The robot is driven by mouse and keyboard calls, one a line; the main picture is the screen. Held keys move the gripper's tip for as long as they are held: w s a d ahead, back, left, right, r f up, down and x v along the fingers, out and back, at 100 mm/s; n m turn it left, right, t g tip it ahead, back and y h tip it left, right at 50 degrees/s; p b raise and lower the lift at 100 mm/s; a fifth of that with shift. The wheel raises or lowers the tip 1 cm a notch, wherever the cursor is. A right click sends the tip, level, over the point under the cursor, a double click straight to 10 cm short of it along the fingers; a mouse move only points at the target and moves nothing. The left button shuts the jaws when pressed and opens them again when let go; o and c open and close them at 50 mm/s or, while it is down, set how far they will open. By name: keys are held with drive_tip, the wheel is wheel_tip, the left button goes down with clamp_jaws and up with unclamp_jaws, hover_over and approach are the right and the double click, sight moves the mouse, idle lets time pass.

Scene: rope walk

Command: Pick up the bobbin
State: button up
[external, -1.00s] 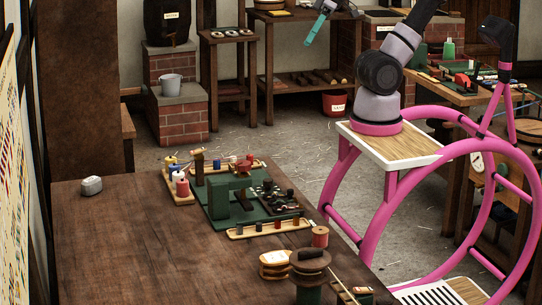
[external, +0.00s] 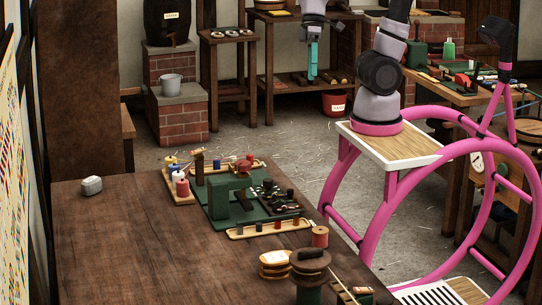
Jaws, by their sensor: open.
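My gripper (external: 313,72) hangs pointing down, with teal fingers, high above the far side of the dark wooden table and well apart from everything on it. It is open and empty. Several spool-like pieces stand on the table, and I cannot tell which one is the bobbin. A red spool (external: 320,237) stands near the right edge. Spools with coloured windings, one of them red (external: 182,188), stand on a wooden tray (external: 178,199) at the back left. A larger dark brown-topped spool (external: 310,263) is at the front right.
A green machine (external: 230,201) stands at the table's back middle, with a long tray (external: 267,229) of small pieces before it. Stacked round wooden pieces (external: 274,264) are beside the large spool. A small grey object (external: 92,186) lies at the left.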

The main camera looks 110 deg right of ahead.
drive_tip(key=w+a+f+m+g+y, duration=0.3)
drive_tip(key=a+f+m+g+y, duration=0.3)
drive_tip(key=a+f+y, duration=1.1)
drive_tip(key=m+t+h, duration=0.7)
drive_tip(key=m+t, duration=0.9)
approach(318, 234)
drive_tip(key=shift+w+d+r, duration=0.1)
drive_tip(key=shift+w+r, duration=0.05)
drive_tip(key=shift+r, duration=0.05)
drive_tip(key=shift+f+m, duration=0.15)
drive_tip(key=shift+m, duration=0.15)
drive_tip(key=x, duration=1)
drive_tip(key=shift+w+a, duration=0.1)
drive_tip(key=shift+a, duration=0.25)
drive_tip(key=c, duration=1.4)
